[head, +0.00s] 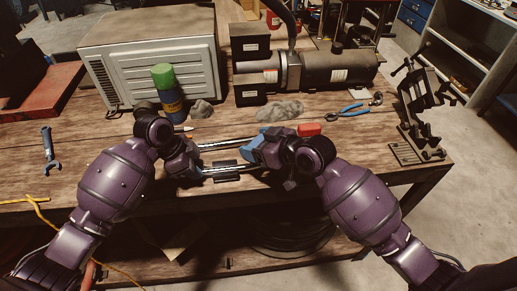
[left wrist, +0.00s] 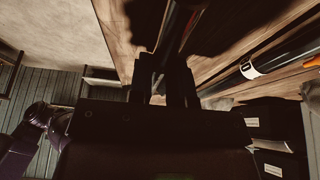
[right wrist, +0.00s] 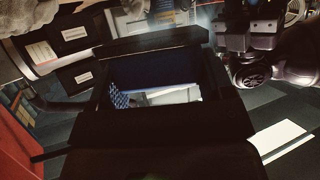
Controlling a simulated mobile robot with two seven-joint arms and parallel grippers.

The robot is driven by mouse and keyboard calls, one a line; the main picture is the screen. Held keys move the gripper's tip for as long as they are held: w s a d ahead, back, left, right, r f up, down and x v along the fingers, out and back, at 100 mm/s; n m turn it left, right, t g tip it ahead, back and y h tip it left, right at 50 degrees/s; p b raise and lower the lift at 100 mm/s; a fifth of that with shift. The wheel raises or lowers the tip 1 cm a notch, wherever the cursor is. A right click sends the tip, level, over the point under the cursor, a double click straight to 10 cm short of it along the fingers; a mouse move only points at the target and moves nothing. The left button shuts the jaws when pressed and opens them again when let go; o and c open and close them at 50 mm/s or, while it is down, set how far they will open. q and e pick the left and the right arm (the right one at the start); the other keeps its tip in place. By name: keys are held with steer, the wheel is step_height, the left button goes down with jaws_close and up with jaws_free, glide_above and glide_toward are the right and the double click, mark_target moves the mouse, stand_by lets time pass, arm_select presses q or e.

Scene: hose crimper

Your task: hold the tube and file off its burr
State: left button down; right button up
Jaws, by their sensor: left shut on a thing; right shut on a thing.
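A shiny metal tube (head: 217,170) lies near the front table edge, and a black block (head: 225,172) sits around or against it. My left gripper (head: 192,165) is shut on the tube's left end; the left wrist view shows the dark tube running out between its fingers (left wrist: 176,85). My right gripper (head: 258,152) is shut on a blue tool (head: 270,137) at the tube's right side. The right wrist view shows the blue thing (right wrist: 125,78) between the fingers, but not its full shape. I cannot tell whether it touches the tube or see a burr.
A second metal bar (head: 222,145) runs behind the tube. A red piece (head: 309,130) lies right of my right gripper. A black vise-like stand (head: 418,125) is at right.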

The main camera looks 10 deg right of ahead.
steer(key=shift+r, duration=1.8)
arm_select(q)
steer(key=c, duration=1)
jaws_free()
steer(key=v, duration=1.2)
